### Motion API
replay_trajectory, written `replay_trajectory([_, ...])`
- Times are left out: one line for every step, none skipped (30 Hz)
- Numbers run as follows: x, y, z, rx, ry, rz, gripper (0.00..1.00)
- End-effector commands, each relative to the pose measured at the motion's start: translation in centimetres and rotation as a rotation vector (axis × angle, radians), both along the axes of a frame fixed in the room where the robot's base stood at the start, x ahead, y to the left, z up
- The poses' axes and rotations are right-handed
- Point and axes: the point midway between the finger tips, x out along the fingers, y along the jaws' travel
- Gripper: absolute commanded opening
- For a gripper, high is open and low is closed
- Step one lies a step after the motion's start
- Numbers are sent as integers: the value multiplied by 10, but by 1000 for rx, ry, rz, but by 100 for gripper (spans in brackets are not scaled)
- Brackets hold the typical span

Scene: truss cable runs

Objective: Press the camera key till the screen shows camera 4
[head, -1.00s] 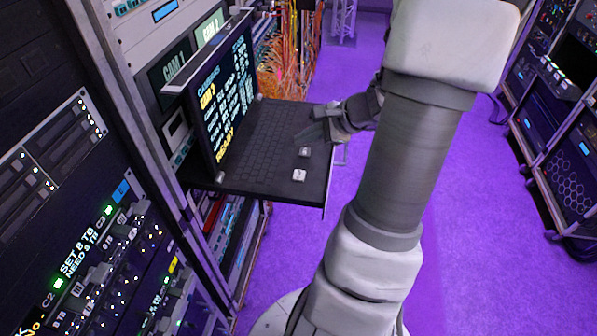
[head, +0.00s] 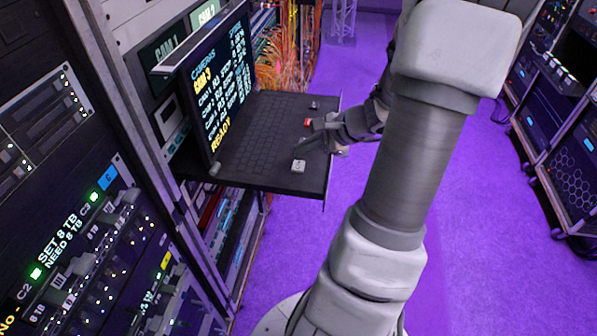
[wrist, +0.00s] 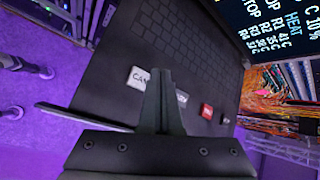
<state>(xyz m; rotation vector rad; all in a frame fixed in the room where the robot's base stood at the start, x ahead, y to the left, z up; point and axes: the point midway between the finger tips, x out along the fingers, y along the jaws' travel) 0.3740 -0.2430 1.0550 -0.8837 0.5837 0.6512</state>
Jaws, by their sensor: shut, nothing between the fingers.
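The screen (head: 215,85) stands at the back of the pull-out keyboard tray (head: 318,180). Its text includes "CAMERAS", a yellow "CAM 3" line and "READY". The white camera key (head: 298,166) is on the tray's near right part; in the wrist view the camera key (wrist: 138,78) reads "CAM", partly cut off by my fingers. My gripper (head: 302,146) is shut and empty, low over the tray just beyond the camera key in the head view. In the wrist view my gripper (wrist: 159,74) is beside that key. I cannot tell whether its tips touch the tray.
A pale key (wrist: 182,98) beside the camera key is partly hidden by my fingers. A red key (head: 307,122) and a small dark key (head: 314,105) follow in the row. A rack (head: 60,220) stands close on the left; purple floor is open to the right.

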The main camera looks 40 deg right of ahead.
Motion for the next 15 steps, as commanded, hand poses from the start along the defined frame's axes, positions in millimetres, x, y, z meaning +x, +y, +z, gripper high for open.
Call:
replay_trajectory([1, 0, -11, -1, -1, 1, 0])
replay_trajectory([1, 0, -13, -1, -1, 1, 0])
replay_trajectory([1, 0, -16, -1, -1, 1, 0])
replay_trajectory([1, 0, -18, -1, -1, 1, 0])
replay_trajectory([1, 0, -19, -1, -1, 1, 0])
replay_trajectory([1, 0, -20, -1, -1, 1, 0])
replay_trajectory([1, 0, -20, -2, -1, 1, 0])
replay_trajectory([1, 0, -21, -2, -1, 1, 0])
replay_trajectory([1, 0, -21, -2, -1, 1, 0])
replay_trajectory([1, 0, -20, -2, -1, 1, 0])
replay_trajectory([1, 0, -20, -1, -1, 0, 0])
replay_trajectory([1, 0, -20, -2, -1, 1, 0])
replay_trajectory([0, 0, -20, -1, -1, 0, 0])
replay_trajectory([1, 0, -20, -1, -1, 0, 0])
replay_trajectory([1, 0, -20, -1, -1, 0, 0])
